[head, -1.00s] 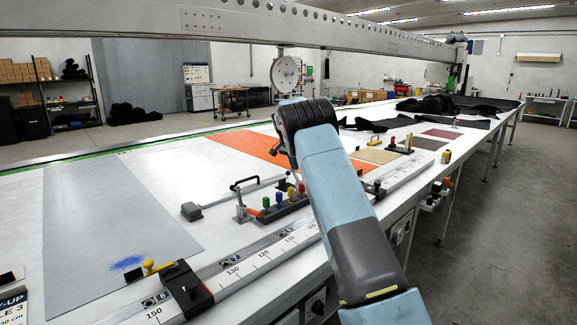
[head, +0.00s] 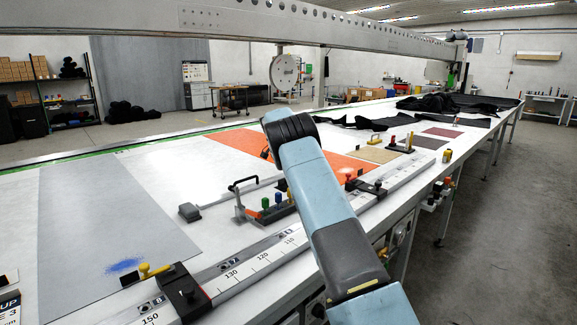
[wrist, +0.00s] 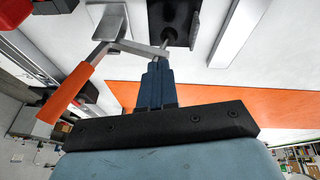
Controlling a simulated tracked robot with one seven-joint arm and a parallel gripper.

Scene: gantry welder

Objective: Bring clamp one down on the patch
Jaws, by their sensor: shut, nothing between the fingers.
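An orange-handled lever clamp (wrist: 67,92) is on the left in the wrist view. Its bare metal arm runs right to a thin pin beside a dark plate (wrist: 178,18). My gripper (wrist: 156,68) is shut and empty, its dark blue fingertips at or just below the metal arm; I cannot tell whether they touch. In the head view my arm hides the gripper. I cannot tell which part is the patch, nor read a number on the clamp.
A block with coloured knobs (head: 270,213) and a black-handled lever (head: 244,183) stand on the white table. A ruled rail (head: 238,277) with a black, yellow-knobbed stop (head: 178,292) runs along the near edge. An orange sheet (head: 240,143) lies beyond. A long gantry beam (head: 260,28) spans above.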

